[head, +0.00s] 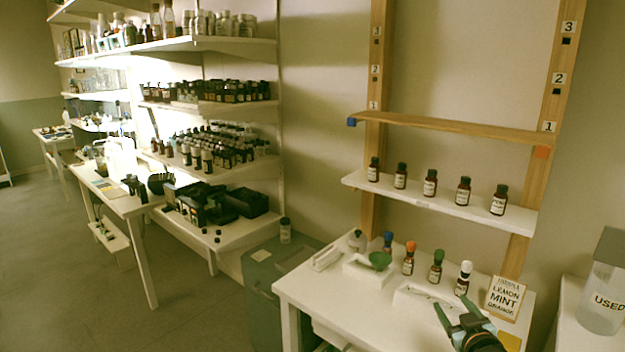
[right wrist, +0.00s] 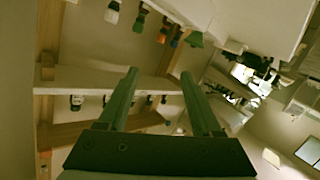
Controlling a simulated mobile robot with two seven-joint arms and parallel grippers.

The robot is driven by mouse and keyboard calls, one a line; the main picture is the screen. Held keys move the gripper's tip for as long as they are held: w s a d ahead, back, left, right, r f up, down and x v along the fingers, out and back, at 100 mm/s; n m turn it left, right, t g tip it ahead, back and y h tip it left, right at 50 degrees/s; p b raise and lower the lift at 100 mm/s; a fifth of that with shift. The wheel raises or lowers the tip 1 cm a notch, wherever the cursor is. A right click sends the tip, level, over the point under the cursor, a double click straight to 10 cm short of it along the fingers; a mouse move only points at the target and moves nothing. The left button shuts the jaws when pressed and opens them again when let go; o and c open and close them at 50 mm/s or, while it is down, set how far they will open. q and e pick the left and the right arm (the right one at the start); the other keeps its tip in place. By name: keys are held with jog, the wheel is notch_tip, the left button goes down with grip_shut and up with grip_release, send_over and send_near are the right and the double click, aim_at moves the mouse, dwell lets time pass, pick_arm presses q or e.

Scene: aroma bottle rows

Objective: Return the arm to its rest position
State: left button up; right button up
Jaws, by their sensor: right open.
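My right gripper (head: 455,312) is at the bottom right of the head view, over the front right part of the white table (head: 330,291). Its two green fingers are apart with nothing between them. In the right wrist view the open fingers (right wrist: 160,75) point up the picture, with the shelves behind them. That view is tilted, and the table with the bottles shows along its top. My left gripper is not in the head view.
Bottles with blue (head: 387,241), orange (head: 408,260), green (head: 435,269) and white (head: 463,280) tops stand on the table, near a green funnel (head: 380,260) and recipe card (head: 505,298). Several brown bottles line the white shelf (head: 415,194). A USED bin (head: 603,295) stands right.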

jog(key=s+a+f+g+y, duration=0.1)
jog(key=s+a+f, duration=0.4)
jog(key=s, duration=0.7)
jog(key=s+a+f+g+y, duration=0.1)
jog(key=s+a+f+g, duration=0.2)
jog(key=s+f, duration=0.7)
jog(key=s+a+f+g+y, duration=0.1)
jog(key=s+a+f, duration=0.5)
jog(key=s, duration=0.8)
notch_tip(320, 180, down, 2)
jog(key=shift+s+a+m+g, duration=0.2)
jog(key=shift+a+m+g, duration=0.2)
jog(key=shift+g, duration=0.4)
